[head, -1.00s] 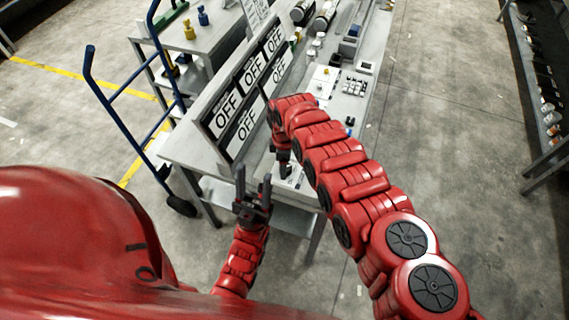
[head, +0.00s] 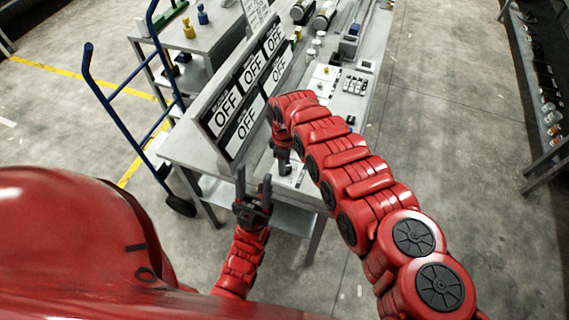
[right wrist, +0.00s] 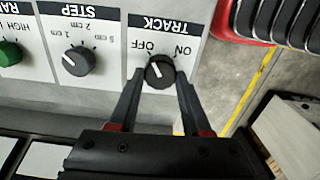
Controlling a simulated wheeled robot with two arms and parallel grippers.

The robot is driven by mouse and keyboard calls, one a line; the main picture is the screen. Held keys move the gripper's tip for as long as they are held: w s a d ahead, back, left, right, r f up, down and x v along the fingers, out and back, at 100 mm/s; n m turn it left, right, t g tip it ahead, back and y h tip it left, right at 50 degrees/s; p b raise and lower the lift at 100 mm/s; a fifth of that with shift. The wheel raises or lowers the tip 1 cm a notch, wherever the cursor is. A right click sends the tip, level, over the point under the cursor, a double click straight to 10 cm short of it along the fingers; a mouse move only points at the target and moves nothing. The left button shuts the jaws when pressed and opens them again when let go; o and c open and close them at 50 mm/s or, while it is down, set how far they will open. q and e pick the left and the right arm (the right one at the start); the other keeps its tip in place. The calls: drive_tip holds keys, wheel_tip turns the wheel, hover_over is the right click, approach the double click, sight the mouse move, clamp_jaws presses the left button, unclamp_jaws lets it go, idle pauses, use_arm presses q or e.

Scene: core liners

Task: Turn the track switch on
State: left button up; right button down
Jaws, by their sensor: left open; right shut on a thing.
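The track switch (right wrist: 159,71) is a dark round knob with a white pointer line, under a black TRACK label with OFF and ON marks. In the right wrist view its pointer leans up and left, toward the OFF side. My right gripper (right wrist: 160,84) is shut on this knob, one finger on each side. In the head view my right gripper (head: 284,168) points down at the near end of the bench panel, and the knob is hidden there. My left gripper (head: 254,188) is open and empty, fingers up, in front of the bench's near edge.
In the right wrist view a grey STEP knob (right wrist: 78,61) and a green knob (right wrist: 8,54) sit left of the track switch. In the head view several OFF signs (head: 227,104) stand along the bench (head: 190,150). A blue hand truck (head: 117,95) stands at left.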

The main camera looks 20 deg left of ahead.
drive_tip(key=m+b, duration=0.1)
drive_tip(key=m, duration=0.3)
drive_tip(key=shift+w+f+m+b, duration=0.1)
drive_tip(key=shift+m+b, duration=0.2)
drive_tip(key=shift+b, duration=0.05)
drive_tip(key=m+b, duration=0.1)
drive_tip(key=m, duration=0.2)
drive_tip(key=shift+w+m+b, duration=0.1)
drive_tip(key=shift+m+b, duration=0.2)
drive_tip(key=shift+b, duration=0.1)
drive_tip(key=m+b, duration=0.3)
drive_tip(key=m, duration=0.1)
drive_tip(key=shift+d+f, duration=0.1)
drive_tip(key=shift+m+b, duration=1.05)
drive_tip(key=shift+m, duration=0.45)
drive_tip(key=shift+r, duration=0.2)
drive_tip(key=shift+c, duration=1.8)
unclamp_jaws()
